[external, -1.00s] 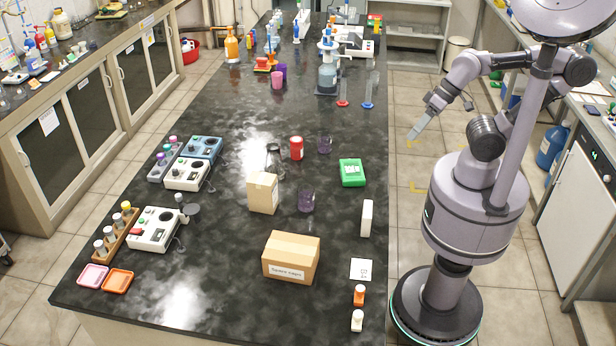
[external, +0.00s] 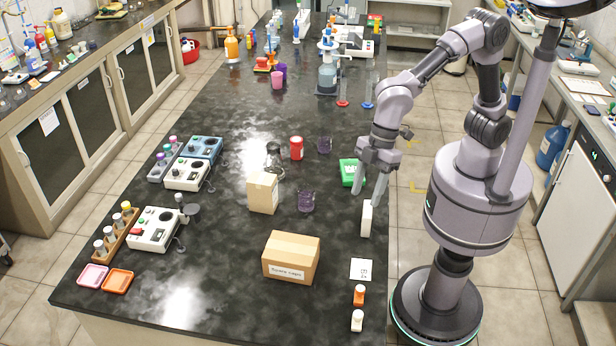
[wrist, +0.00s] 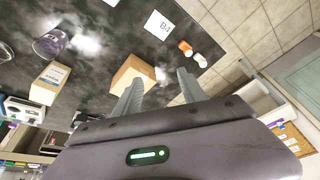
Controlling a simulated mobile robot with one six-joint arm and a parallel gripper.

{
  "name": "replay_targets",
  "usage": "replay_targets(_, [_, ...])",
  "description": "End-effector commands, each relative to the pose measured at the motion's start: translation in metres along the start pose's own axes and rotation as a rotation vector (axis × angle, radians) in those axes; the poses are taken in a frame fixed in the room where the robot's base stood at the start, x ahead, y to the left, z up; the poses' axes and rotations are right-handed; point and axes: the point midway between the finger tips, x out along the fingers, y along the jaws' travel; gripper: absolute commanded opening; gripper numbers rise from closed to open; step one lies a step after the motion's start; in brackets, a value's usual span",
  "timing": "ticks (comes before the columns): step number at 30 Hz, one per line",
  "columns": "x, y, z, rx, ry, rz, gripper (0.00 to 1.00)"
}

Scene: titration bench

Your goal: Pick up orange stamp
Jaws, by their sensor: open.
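The orange stamp (external: 359,294) stands on the front right corner of the black bench, near the right edge. A white stamp (external: 357,319) stands just in front of it. In the wrist view the orange stamp (wrist: 185,47) and the white stamp (wrist: 200,60) show beyond my fingertips. My gripper (external: 369,199) is open and empty, pointing down over the bench's right edge by the white upright block. It is well behind the orange stamp and above bench height. In the wrist view my two fingers (wrist: 160,82) are spread apart.
A white card (external: 361,269) lies behind the orange stamp. A cardboard box (external: 291,257) stands to its left. A white block (external: 367,219) and a green box (external: 347,171) are near my gripper. The bench is bare between the box and the stamps.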

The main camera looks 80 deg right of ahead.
Motion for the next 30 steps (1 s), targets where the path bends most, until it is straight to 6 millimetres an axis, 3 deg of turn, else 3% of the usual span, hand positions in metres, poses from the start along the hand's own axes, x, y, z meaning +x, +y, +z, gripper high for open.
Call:
replay_targets(1, [0.024,-0.027,-0.017,-0.107,-0.028,-0.020,0.49])
replay_targets(3, [0.052,-0.056,-0.030,-0.222,-0.047,-0.037,0.49])
replay_targets(6, [0.075,-0.076,-0.037,-0.301,-0.059,-0.047,0.49])
replay_targets(18, [0.184,-0.082,-0.029,-0.309,-0.062,-0.049,0.49])
replay_targets(26, [0.211,-0.083,-0.028,-0.308,-0.061,-0.049,0.49])
replay_targets(30, [0.240,-0.086,-0.026,-0.309,-0.062,-0.049,0.49])
